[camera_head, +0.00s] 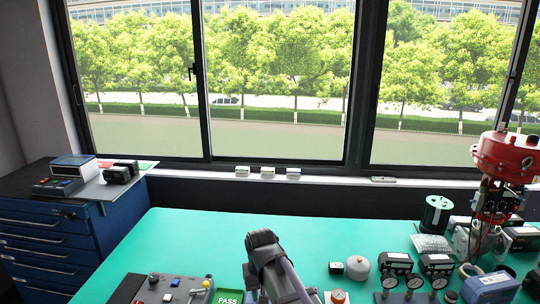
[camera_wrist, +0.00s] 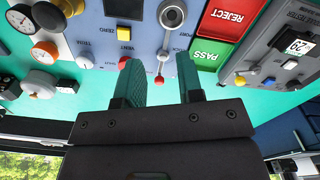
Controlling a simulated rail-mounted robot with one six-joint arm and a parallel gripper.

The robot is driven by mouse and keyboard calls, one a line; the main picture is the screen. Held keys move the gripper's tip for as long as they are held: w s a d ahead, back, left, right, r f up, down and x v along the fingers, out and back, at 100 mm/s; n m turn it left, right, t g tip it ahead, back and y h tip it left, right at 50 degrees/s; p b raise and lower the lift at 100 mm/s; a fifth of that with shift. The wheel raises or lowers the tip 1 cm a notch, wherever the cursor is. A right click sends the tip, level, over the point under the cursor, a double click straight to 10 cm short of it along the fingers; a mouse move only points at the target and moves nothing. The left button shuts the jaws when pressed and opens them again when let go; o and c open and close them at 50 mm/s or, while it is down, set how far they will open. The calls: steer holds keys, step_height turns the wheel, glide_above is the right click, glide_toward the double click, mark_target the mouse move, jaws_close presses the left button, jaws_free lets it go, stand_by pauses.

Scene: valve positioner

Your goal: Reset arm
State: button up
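Beyond the fingertips is a grey-blue control panel (camera_wrist: 140,38) with a small lever, whose red ball (camera_wrist: 159,81) appears in the gap between the fingers. I cannot tell how far the fingertips are from the panel. In the head view my arm (camera_head: 272,262) rises from the bottom middle over the green table (camera_head: 190,232); the fingertips cannot be made out there.
A green PASS tray (camera_head: 228,297) lies beside a grey panel with a yellow knob (camera_head: 207,284). Gauges (camera_head: 389,281), boxes and a red-topped valve actuator (camera_head: 505,155) crowd the right. A blue drawer cabinet (camera_head: 50,235) stands left. The table's back left is clear.

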steer(key=s+d+m, duration=0.1)
steer(key=s+d, duration=0.4)
steer(key=d, duration=0.5)
steer(key=s+d+m, duration=0.2)
steer(key=s+d, duration=0.4)
steer(key=d, duration=0.4)
steer(key=shift+s+d, duration=0.25)
steer(key=shift+s, duration=0.05)
